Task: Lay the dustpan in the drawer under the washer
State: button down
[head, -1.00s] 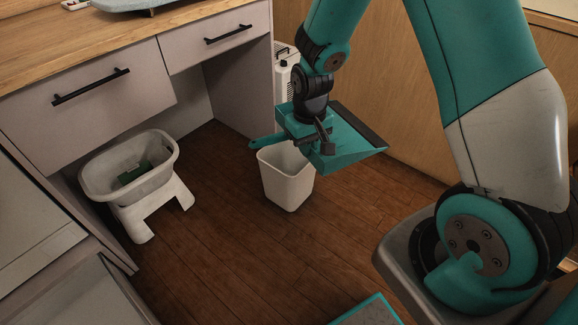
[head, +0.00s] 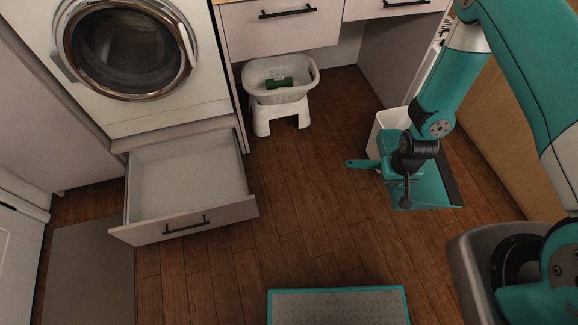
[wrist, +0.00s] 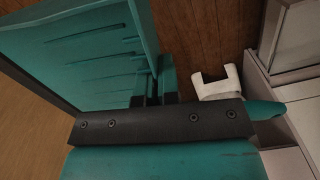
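The teal dustpan (head: 432,183) hangs in the air at the right of the head view, its handle pointing left. It fills the upper left of the wrist view (wrist: 75,50). My gripper (head: 406,182) is shut on it; the fingers (wrist: 160,88) close around its handle side in the wrist view. The drawer (head: 188,180) under the washer (head: 130,50) is pulled open, and its visible inside is empty. The dustpan is well to the right of the drawer, apart from it.
A white bin (head: 388,125) stands partly behind the dustpan. A grey basin (head: 262,92) with a green item sits on a white stool (head: 280,118) beside the drawer. A grey mat (head: 85,265) lies left of the drawer. The wooden floor between drawer and dustpan is clear.

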aim_at(179, 189)
jog(key=u, duration=0.45)
jog(key=k, duration=1)
jog(key=u, duration=1.15)
jog(key=i, duration=0.7)
jog(key=u, duration=0.85)
jog(key=i, duration=1.45)
jog(key=z, duration=1.2)
jog(key=i, duration=0.6)
jog(key=z, duration=0.75)
